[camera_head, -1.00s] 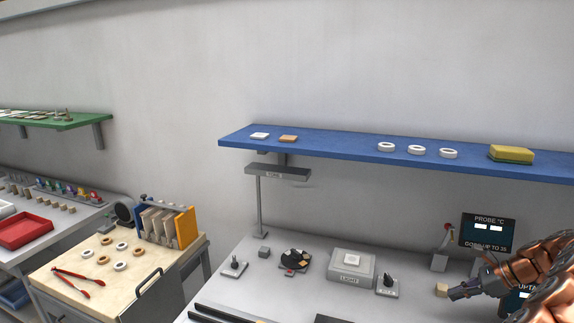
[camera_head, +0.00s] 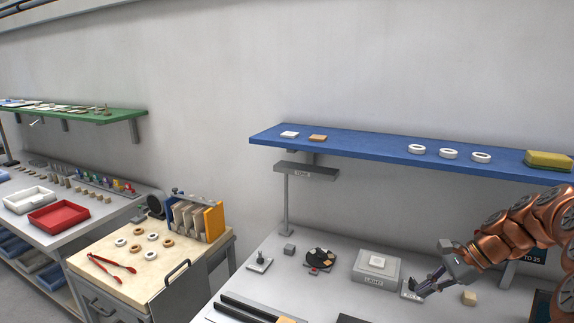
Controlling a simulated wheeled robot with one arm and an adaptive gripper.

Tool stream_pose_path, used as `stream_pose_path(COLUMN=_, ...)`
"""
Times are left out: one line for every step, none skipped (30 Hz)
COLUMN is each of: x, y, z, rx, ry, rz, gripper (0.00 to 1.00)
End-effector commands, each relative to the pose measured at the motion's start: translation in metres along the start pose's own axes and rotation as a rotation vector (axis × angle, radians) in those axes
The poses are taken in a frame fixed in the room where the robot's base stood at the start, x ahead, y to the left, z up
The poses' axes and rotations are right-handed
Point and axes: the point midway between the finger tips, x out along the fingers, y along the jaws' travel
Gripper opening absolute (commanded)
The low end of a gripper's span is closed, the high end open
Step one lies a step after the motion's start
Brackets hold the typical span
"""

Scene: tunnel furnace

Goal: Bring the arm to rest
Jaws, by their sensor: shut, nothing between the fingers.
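My copper-coloured arm reaches in from the right edge. Its grey gripper (camera_head: 425,289) points down and left, low over the grey bench (camera_head: 340,290). The fingers are shut with nothing between them. They overlap a small stand (camera_head: 409,288) in the picture; I cannot tell whether they touch it. A small tan block (camera_head: 469,298) sits on the bench to the right of the gripper, apart from it.
A box marked LIGHT (camera_head: 376,267) stands left of the gripper. A blue shelf (camera_head: 370,147) with white rings and a yellow sponge (camera_head: 549,160) hangs above. A probe display (camera_head: 534,257) is partly hidden behind my arm. A wooden-topped cart (camera_head: 150,270) stands at left.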

Motion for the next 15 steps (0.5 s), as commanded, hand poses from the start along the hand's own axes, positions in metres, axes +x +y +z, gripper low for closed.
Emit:
stream_pose_path(x=0.005, y=0.005, z=0.022, rx=-0.063, ry=0.005, rz=0.029, gripper=0.00)
stream_pose_path(x=0.009, y=0.008, z=0.032, rx=-0.098, ry=0.009, rz=0.047, gripper=0.00)
stream_pose_path(x=0.013, y=0.013, z=0.045, rx=-0.146, ry=0.017, rz=0.068, gripper=0.00)
stream_pose_path(x=0.015, y=0.017, z=0.055, rx=-0.183, ry=0.023, rz=0.083, gripper=0.00)
stream_pose_path(x=0.019, y=0.021, z=0.064, rx=-0.216, ry=0.027, rz=0.100, gripper=0.00)
stream_pose_path(x=0.023, y=0.028, z=0.076, rx=-0.261, ry=0.032, rz=0.123, gripper=0.00)
stream_pose_path(x=0.026, y=0.033, z=0.085, rx=-0.297, ry=0.039, rz=0.139, gripper=0.00)
stream_pose_path(x=0.028, y=0.037, z=0.093, rx=-0.331, ry=0.046, rz=0.154, gripper=0.00)
stream_pose_path(x=0.032, y=0.045, z=0.103, rx=-0.375, ry=0.052, rz=0.177, gripper=0.00)
stream_pose_path(x=0.035, y=0.052, z=0.111, rx=-0.409, ry=0.056, rz=0.196, gripper=0.00)
stream_pose_path(x=0.037, y=0.058, z=0.118, rx=-0.441, ry=0.062, rz=0.212, gripper=0.00)
stream_pose_path(x=0.039, y=0.066, z=0.127, rx=-0.486, ry=0.071, rz=0.234, gripper=0.00)
stream_pose_path(x=0.042, y=0.073, z=0.134, rx=-0.518, ry=0.075, rz=0.252, gripper=0.00)
stream_pose_path(x=0.044, y=0.081, z=0.140, rx=-0.549, ry=0.080, rz=0.270, gripper=0.00)
stream_pose_path(x=0.046, y=0.090, z=0.147, rx=-0.592, ry=0.087, rz=0.293, gripper=0.00)
